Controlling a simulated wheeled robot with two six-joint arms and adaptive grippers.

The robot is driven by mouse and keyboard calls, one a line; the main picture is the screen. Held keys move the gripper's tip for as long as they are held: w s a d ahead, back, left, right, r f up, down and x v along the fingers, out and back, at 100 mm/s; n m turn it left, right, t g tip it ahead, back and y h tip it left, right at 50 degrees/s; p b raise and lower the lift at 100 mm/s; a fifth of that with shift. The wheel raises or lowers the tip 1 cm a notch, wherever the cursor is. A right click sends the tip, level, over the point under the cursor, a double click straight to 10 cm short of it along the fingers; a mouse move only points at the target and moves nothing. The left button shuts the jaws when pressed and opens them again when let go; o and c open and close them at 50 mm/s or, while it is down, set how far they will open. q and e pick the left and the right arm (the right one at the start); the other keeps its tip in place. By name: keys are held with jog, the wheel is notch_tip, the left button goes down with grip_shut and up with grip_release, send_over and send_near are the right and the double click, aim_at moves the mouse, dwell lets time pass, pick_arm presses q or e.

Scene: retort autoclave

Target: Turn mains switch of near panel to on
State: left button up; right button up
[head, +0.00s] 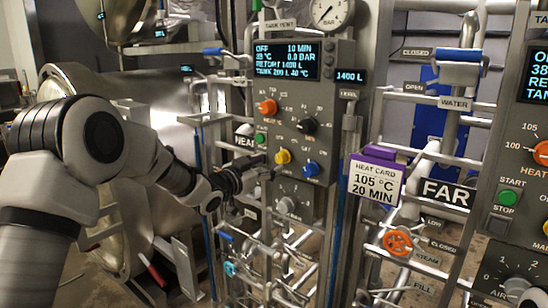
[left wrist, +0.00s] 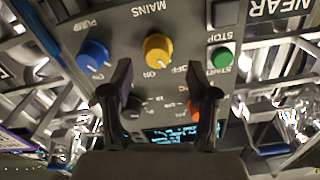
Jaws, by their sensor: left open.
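The near panel (head: 336,105) is a grey control box with a lit display that begins with OFF. Its mains switch (head: 283,156) is a yellow knob low on the panel, beside a blue pump knob (head: 311,169). In the left wrist view the panel appears upside down, with the yellow mains switch (left wrist: 158,49) between ON and OFF marks. My left gripper (head: 260,168) is open just left of the knob in the head view. In the left wrist view its fingers (left wrist: 162,82) are spread, apart from the knob. My right gripper is not in view.
A green start button (head: 261,138), an orange knob (head: 267,107) and a black knob (head: 308,126) share the panel. Pipes and valves crowd below. A heat card (head: 375,181) reads 105 °C, 20 MIN. The far panel (head: 510,165) stands at right.

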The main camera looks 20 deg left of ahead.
aim_at(278, 159)
pick_arm(q)
jog(key=x, duration=0.1)
jog(key=p+x, duration=0.1)
jog(key=x, duration=0.1)
jog(key=p+x, duration=0.1)
jog(key=x, duration=0.1)
jog(key=shift+s+d+r, duration=0.15)
jog(key=shift+d+r, duration=0.15)
jog(key=shift+r, duration=0.1)
jog(key=shift+w+f, duration=0.25)
jog(key=shift+w, duration=0.2)
jog(key=shift+c, duration=0.3)
jog(key=shift+s+r, duration=0.1)
grip_shut()
